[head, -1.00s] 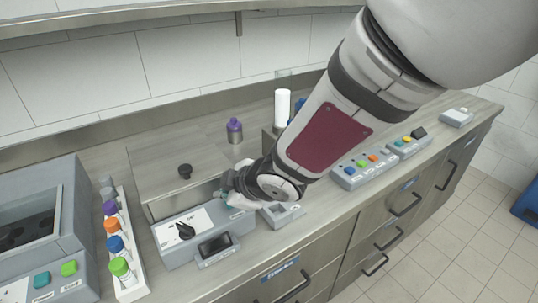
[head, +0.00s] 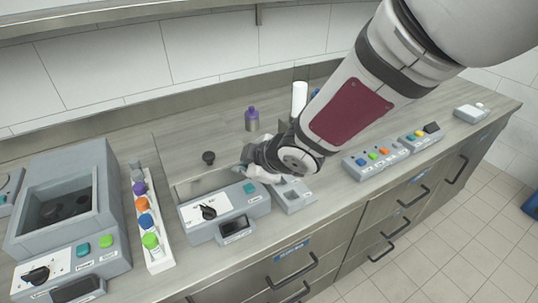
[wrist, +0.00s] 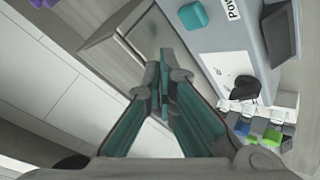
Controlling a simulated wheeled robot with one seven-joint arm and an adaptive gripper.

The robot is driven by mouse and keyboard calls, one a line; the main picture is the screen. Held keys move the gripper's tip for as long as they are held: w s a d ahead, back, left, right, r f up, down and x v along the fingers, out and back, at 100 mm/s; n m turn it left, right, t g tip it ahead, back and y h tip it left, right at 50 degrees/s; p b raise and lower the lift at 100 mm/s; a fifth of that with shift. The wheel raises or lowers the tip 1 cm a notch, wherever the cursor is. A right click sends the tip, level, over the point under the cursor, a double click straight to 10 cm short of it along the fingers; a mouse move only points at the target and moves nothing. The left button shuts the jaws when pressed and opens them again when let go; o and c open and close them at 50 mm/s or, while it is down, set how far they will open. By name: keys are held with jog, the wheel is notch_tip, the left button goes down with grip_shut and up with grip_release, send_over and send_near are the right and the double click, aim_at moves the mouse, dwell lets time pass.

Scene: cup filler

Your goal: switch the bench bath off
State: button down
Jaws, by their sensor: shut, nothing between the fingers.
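The bench bath has a grey front panel (head: 258,206) with a black dial (head: 207,211), a small dark display (head: 235,227) and a teal button (head: 249,188). No reading can be made out on the display. In the wrist view, the teal button (wrist: 194,15) sits by a label starting "Pow", with the display (wrist: 279,35) and dial (wrist: 244,89) to its right. My gripper (head: 243,168) is over the back right of the panel, partly hidden by my wrist. In the wrist view, my gripper (wrist: 161,68) is shut and empty, its tips apart from the button.
A lid with a black knob (head: 208,157) lies behind the panel. A purple-capped bottle (head: 252,119) stands behind it. A white tube rack (head: 160,252) and another grey device (head: 70,205) are at left. A small grey box (head: 294,196) and button boxes (head: 376,158) are at right.

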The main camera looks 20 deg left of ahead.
aim_at(249, 188)
jog(key=shift+r+p, duration=1.55)
jog(key=shift+p, duration=0.1)
jog(key=w+d+r+m+t+h, duration=0.1)
jog(key=d+r+m+t+h, duration=0.3)
jog(key=d, duration=0.9)
jog(key=w+d+r+m+g+h, duration=0.15)
jog(key=d+r+m, duration=0.35)
jog(key=d+r, duration=0.5)
jog(key=s+d+r+m+h, duration=0.1)
jog(key=s+d+m+h, duration=0.1)
jog(key=s+d+m, duration=0.45)
jog(key=s+d+r+m+h, duration=0.1)
jog(key=s+d, duration=0.3)
jog(key=d, duration=0.5)
jog(key=s+d+m+g, duration=0.2)
jog(key=s+d+m, duration=0.1)
jog(key=s, duration=0.9)
jog(key=shift+d+f+m, duration=0.15)
jog(key=shift+d+m, duration=0.05)
jog(key=shift+m, duration=0.65)
